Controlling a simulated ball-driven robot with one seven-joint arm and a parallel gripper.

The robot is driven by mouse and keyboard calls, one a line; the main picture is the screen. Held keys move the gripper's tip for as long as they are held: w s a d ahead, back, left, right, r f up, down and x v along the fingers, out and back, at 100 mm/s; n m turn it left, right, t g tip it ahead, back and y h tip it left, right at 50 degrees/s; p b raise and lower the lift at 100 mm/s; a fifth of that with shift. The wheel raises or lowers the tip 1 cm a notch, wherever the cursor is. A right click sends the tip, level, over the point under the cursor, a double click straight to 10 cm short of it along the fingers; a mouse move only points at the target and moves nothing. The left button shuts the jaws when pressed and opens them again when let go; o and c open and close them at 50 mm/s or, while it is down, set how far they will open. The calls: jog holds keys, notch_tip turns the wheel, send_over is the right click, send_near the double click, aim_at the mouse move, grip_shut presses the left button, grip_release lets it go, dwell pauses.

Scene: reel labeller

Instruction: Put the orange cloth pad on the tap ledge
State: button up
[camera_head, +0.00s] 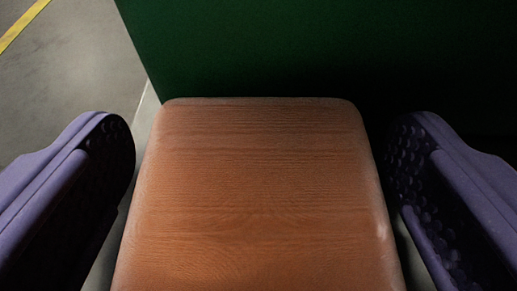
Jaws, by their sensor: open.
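A rounded, orange-brown slab (262,190) fills the middle of the view. Its surface has a wood-grain look with fine lines, and I cannot tell from it whether this is the orange cloth pad. My gripper (260,143) is open, with one purple, dark-studded finger on each side of the slab. A narrow gap shows between each finger and the slab's sides, so neither fingertip appears to touch it. The slab's near end is cut off by the bottom of the picture. No tap ledge can be made out.
A dark green panel (300,45) stands behind the slab and spans the top middle and right, fading into shadow at the right. Grey floor (75,75) shows at the left, with a yellow stripe (20,25) in the top left corner.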

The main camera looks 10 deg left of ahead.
jog(key=c, duration=1.1)
